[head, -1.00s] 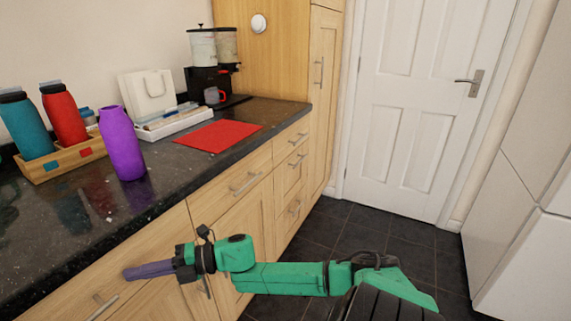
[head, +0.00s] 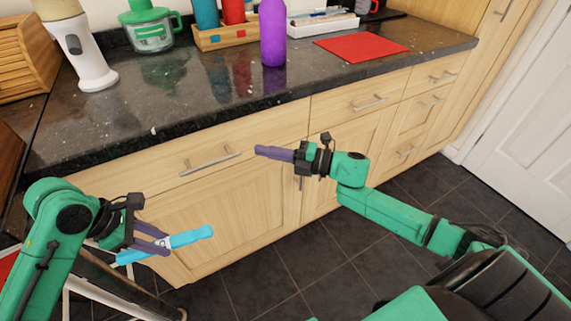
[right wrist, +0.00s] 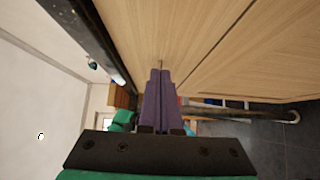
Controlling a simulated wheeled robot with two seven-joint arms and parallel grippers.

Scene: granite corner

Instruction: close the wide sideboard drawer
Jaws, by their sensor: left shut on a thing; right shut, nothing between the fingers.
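The wide sideboard drawer (head: 165,187) has a pale wood front and a bar handle (head: 211,161), under the dark countertop at left centre in the head view. Its front looks level with the cabinet face; I see no clear gap. My right gripper (head: 259,151) is shut and empty, its purple fingertips in front of the drawer's right part, right of the handle. Whether they touch is unclear. The right wrist view shows the same shut fingers (right wrist: 160,74) beside wood fronts. My left gripper (head: 168,244) is shut on a light-blue elongated object (head: 192,237), low in front of the cabinet door.
A purple bottle (head: 273,35), a red mat (head: 361,47), a green-lidded jar (head: 152,28) and a white grinder-like appliance (head: 90,62) stand on the countertop (head: 200,96). A smaller drawer (head: 345,102) is to the right. Dark floor tiles (head: 300,255) between my arms are clear.

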